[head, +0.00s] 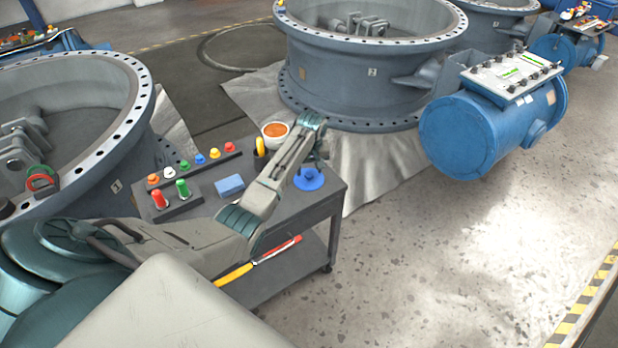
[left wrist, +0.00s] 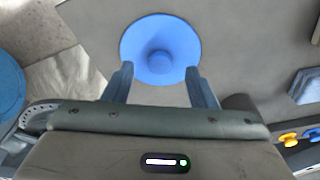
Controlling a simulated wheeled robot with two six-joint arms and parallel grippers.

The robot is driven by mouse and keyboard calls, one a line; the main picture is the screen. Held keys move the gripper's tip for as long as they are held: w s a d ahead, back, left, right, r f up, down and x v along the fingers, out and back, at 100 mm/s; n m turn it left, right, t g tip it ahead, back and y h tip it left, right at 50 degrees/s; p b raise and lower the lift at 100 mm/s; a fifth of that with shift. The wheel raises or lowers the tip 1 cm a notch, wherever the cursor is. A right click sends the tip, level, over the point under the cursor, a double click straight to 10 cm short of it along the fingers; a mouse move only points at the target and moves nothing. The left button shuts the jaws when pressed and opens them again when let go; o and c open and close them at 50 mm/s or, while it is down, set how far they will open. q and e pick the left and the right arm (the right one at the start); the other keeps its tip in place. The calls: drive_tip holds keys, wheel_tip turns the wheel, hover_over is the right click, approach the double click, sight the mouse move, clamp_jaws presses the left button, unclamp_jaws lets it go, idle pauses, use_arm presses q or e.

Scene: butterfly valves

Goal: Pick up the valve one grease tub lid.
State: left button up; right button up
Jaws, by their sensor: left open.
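The blue grease tub lid (head: 309,179), a round disc with a raised centre knob, lies on the right end of the dark cart top. My left gripper (head: 318,160) is directly over it, pointing down. In the left wrist view the lid (left wrist: 160,50) shows whole, its knob in line with the gap between the fingers. My left gripper (left wrist: 157,80) is open, with nothing between its fingertips. An open white tub with orange contents (head: 275,131) stands at the cart's back edge. My right gripper is not in view.
The cart top (head: 332,187) also bears a blue block (head: 229,186), a row of coloured knobs (head: 186,165), and red and green handled pieces (head: 182,189). Large valve one (head: 120,150) and valve two (head: 372,72) stand close behind. Floor to the right is clear.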

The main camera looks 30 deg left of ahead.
sight(309, 177)
use_arm(q)
drive_tip(key=shift+w+a+f, duration=0.15)
drive_tip(key=shift+f, duration=1.1)
drive_tip(key=c, duration=1.1)
drive_tip(key=shift+o, duration=0.2)
drive_tip(key=shift+r, duration=0.1)
